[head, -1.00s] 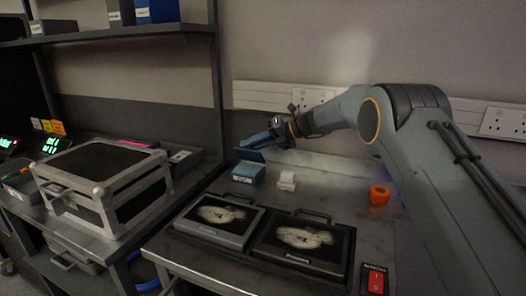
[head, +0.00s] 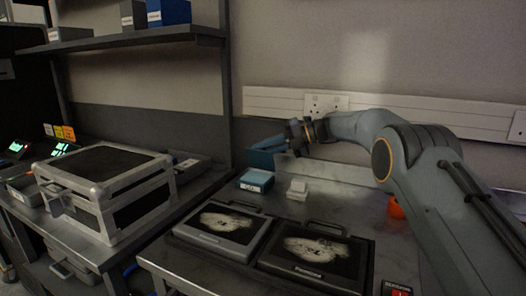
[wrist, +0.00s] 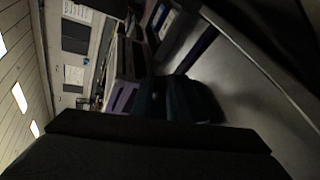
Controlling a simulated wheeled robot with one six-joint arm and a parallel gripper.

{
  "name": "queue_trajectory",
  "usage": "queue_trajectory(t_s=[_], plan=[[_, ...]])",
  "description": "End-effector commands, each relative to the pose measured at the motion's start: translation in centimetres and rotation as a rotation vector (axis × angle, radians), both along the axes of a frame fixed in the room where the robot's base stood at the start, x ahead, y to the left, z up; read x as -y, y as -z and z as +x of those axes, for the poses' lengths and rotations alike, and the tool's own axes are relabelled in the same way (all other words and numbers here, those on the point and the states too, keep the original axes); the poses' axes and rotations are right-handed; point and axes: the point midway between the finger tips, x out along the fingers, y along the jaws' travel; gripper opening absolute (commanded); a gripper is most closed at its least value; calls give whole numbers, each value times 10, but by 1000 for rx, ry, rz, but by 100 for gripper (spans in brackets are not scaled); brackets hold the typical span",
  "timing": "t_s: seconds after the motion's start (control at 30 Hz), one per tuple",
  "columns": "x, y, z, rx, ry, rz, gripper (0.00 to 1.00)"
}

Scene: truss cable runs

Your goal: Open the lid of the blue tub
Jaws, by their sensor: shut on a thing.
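The blue tub (head: 257,181) stands on the metal bench left of centre in the head view, with a pale label on its front. Its dark teal lid (head: 261,159) stands raised, close to upright, behind the tub. My gripper (head: 256,147) reaches in from the right with blue fingers at the lid's upper edge and is shut on the lid. The hinge line is too small to make out. In the wrist view a dark teal shape (wrist: 185,100) fills the middle; I cannot tell whether it is lid or fingers.
A small white block (head: 298,187) sits just right of the tub. Two black-topped cases (head: 218,222) (head: 314,250) lie in front of it. A large silver case (head: 103,190) stands left, with a shelf (head: 120,38) above.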

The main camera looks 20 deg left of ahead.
Motion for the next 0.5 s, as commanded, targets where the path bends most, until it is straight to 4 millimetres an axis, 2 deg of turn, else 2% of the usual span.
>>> queue_trajectory(t_s=[0.17,0.2,0.3,0.5], plan=[[-1,-1,0,2,2,1,0],[-1,-1,0,2,2,2,21],[0,-1,1,2,2,1,34],[1,0,1,2,2,1,34]])
